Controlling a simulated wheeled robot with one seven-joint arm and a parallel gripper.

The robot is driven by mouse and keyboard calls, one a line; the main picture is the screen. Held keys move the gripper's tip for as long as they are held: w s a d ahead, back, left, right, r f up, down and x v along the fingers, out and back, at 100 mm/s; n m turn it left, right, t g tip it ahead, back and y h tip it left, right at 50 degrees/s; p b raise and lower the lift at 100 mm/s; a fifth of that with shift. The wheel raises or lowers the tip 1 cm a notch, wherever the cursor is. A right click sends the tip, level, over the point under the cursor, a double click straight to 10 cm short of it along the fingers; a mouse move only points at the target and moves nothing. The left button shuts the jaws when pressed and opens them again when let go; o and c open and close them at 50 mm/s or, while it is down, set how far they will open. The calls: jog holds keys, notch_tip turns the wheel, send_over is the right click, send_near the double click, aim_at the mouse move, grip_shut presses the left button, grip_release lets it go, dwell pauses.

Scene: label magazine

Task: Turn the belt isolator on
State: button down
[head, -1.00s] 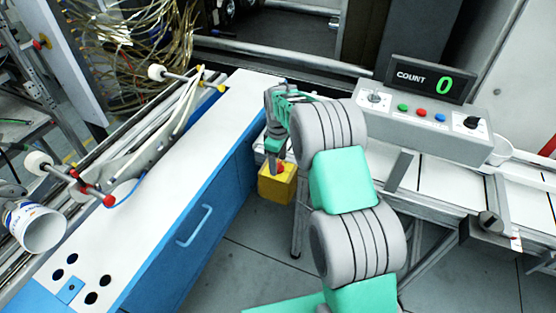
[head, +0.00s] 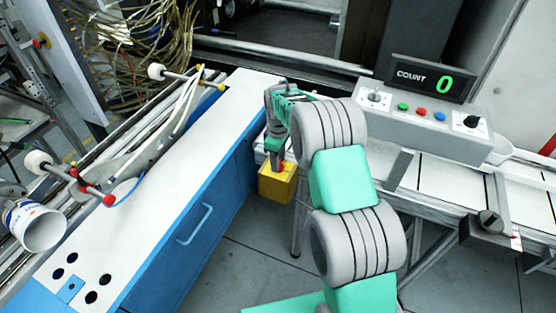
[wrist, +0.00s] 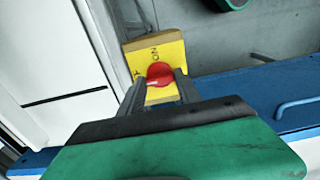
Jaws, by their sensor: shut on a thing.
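The belt isolator is a yellow box (head: 276,187) with a red knob, low between the blue cabinet and the conveyor. In the wrist view its yellow face (wrist: 175,49) shows the word ON, turned over, beyond the red knob (wrist: 160,70). My gripper (wrist: 161,87) is shut on the red knob, one finger on each side. In the head view my gripper (head: 276,165) reaches down to the box, and my arm hides part of it. The knob's exact angle is hard to tell.
A blue cabinet with a white top (head: 215,125) stands left of the isolator. A conveyor (head: 440,180) with a grey control box (head: 425,125) runs on the right. A display (head: 430,78) reads COUNT 0. A white cup (head: 38,228) lies at far left.

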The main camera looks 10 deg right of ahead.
jog(key=shift+m, duration=0.3)
jog(key=m+b, duration=0.2)
jog(key=m, duration=0.2)
jog(key=shift+f, duration=0.1)
jog(key=m+b, duration=0.1)
jog(key=m, duration=0.3)
jog(key=shift+m, duration=0.4)
jog(key=m, duration=0.4)
jog(key=shift+m+b, duration=0.3)
jog(key=shift+b, duration=0.1)
jog(key=shift+m, duration=1.9)
jog(key=c, duration=0.8)
grip_release()
jog(key=shift+c, duration=0.2)
